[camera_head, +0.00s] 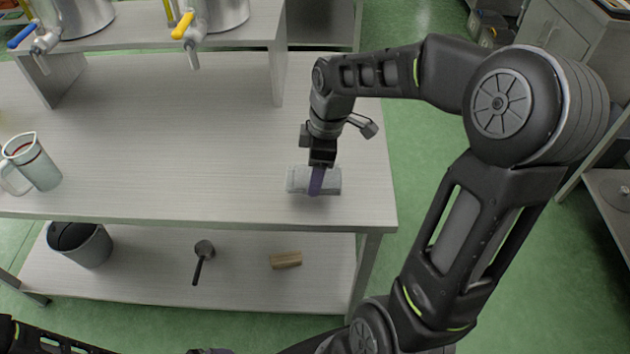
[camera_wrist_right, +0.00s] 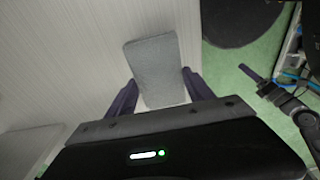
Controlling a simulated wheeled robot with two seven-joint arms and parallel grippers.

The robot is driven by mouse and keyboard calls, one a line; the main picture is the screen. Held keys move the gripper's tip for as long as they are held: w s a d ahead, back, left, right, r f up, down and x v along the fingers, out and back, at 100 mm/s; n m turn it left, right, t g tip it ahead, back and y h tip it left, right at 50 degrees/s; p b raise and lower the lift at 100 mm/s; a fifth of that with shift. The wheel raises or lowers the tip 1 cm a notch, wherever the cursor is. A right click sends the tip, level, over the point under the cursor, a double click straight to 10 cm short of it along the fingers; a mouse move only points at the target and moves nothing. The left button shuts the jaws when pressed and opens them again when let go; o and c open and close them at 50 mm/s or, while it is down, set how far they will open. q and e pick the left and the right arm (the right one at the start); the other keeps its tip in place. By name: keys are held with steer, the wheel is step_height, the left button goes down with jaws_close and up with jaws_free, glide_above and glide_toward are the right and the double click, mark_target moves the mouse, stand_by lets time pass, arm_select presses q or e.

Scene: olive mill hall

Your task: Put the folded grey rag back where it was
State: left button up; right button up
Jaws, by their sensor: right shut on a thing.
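The folded grey rag (camera_head: 298,179) is at the right end of the light bench top, near its front edge. My right gripper (camera_head: 317,182) comes down over it from above and is shut on it, with a purple finger across the rag's middle. In the right wrist view the rag (camera_wrist_right: 156,70) lies between the two purple fingers of my right gripper (camera_wrist_right: 160,98). I cannot tell whether the rag rests on the bench or is just above it. My left gripper is not in view; only dark parts of my body show at the bottom left.
A jug (camera_head: 36,163) with a red band stands at the bench's left. Steel containers with a blue tap (camera_head: 22,35) and a yellow tap (camera_head: 184,26) stand on the raised shelf. The lower shelf holds a grey bucket (camera_head: 80,244), a dark ladle (camera_head: 203,258) and a wooden block (camera_head: 286,260). The bench middle is clear.

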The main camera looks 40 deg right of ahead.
steer(key=shift+f, duration=1.85)
steer(key=shift+f, duration=0.15)
steer(key=o, duration=1.3)
steer(key=r, duration=0.4)
steer(key=d+r, duration=0.1)
steer(key=r, duration=0.3)
steer(key=s+r, duration=0.1)
steer(key=r, duration=0.3)
steer(key=shift+d+r, duration=0.1)
steer(key=shift+d, duration=0.05)
